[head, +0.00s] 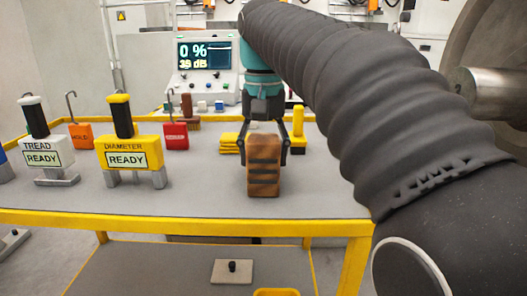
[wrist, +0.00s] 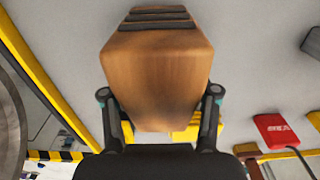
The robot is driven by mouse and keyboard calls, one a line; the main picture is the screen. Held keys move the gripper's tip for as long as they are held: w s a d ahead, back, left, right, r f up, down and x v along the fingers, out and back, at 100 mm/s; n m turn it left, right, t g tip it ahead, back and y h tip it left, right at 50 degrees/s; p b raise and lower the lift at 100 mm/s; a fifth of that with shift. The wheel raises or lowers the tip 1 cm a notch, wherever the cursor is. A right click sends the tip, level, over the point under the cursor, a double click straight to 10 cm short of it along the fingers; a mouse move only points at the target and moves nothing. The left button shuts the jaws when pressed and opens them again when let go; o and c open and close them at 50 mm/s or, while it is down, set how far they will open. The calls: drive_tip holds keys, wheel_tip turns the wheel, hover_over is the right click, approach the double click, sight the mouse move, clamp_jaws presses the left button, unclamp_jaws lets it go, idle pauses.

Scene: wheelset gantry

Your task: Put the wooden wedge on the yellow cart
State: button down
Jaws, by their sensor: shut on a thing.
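The wooden wedge (head: 264,165) is a brown block with dark stripes, upright over the front middle of a grey tabletop. My gripper (head: 267,150) points down from above with a finger on each side of it, shut on it. In the wrist view the wedge (wrist: 158,75) fills the space between the fingers, its striped end away from the camera. I cannot tell whether its bottom touches the tabletop. The yellow-edged table (head: 200,218) has a lower grey shelf; no wheels show, so I cannot tell whether it is the yellow cart.
A yellow DIAMETER gauge (head: 128,152) and a white TREAD gauge (head: 48,152) stand left on the table. Red (head: 175,136) and orange (head: 81,136) tags stand behind them. Yellow blocks (head: 230,143) sit close behind the wedge. A console (head: 205,70) stands at the back.

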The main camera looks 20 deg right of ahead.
drive_tip(key=shift+c, duration=1.1)
unclamp_jaws()
